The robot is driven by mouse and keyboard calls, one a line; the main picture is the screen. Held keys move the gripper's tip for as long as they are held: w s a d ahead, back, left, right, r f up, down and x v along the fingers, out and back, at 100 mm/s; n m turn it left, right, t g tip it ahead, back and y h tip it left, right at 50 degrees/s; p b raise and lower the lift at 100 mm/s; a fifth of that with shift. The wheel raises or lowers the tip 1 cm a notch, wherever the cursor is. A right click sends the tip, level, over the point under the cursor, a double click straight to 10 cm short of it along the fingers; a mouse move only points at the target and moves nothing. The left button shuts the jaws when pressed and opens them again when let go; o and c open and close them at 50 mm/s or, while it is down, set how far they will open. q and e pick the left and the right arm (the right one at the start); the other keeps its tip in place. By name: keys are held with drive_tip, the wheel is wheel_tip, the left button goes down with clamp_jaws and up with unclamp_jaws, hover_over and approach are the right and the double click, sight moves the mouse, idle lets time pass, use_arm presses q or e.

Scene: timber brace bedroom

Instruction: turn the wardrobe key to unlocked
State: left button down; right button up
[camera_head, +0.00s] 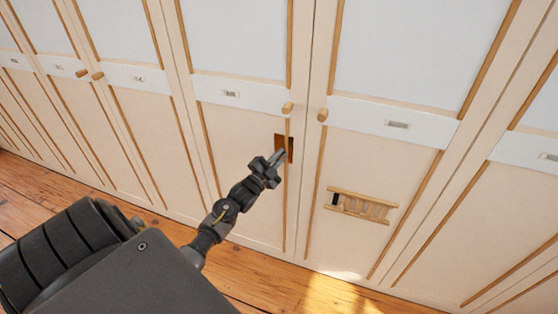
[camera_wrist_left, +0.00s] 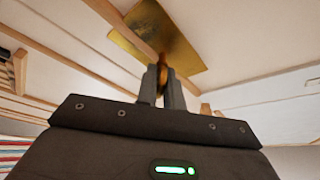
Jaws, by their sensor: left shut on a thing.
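The wardrobe (camera_head: 250,205) fills the head view with pale panelled doors. A brass lock plate (camera_head: 280,143) sits on one door below its round wooden knob. My left gripper (camera_head: 281,156) reaches up to this plate from the lower left. In the left wrist view the plate (camera_wrist_left: 180,38) is large and gold, behind the fingertips. My left gripper (camera_wrist_left: 163,82) is shut there on a small brownish key (camera_wrist_left: 164,66), seen edge-on between the fingers. Most of the key is hidden by the fingers, and its turn angle is hard to tell. My right gripper is not in view.
Round wooden knobs (camera_head: 322,115) stand out from the doors. A small wooden ladder-like rack (camera_head: 362,205) is on the door to the right. The plank floor (camera_head: 330,292) is clear in front. Striped cloth (camera_wrist_left: 12,150) shows at the left wrist view's edge.

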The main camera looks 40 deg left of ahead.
use_arm(q)
drive_tip(key=n+y, duration=0.1)
drive_tip(key=n, duration=0.2)
drive_tip(key=n+t+y+b, duration=0.1)
drive_tip(key=n, duration=0.2)
drive_tip(key=shift+f+y, duration=0.1)
drive_tip(key=shift+y, duration=0.2)
drive_tip(key=n+y, duration=0.2)
drive_tip(key=n, duration=0.2)
drive_tip(key=n+y, duration=0.2)
drive_tip(key=n, duration=0.2)
drive_tip(key=shift+g, duration=0.3)
drive_tip(key=shift+n+y, duration=0.3)
drive_tip(key=shift+n, duration=0.2)
drive_tip(key=c, duration=1.6)
unclamp_jaws()
drive_tip(key=b+v, duration=0.2)
drive_tip(key=v, duration=0.9)
drive_tip(key=shift+b, duration=0.35)
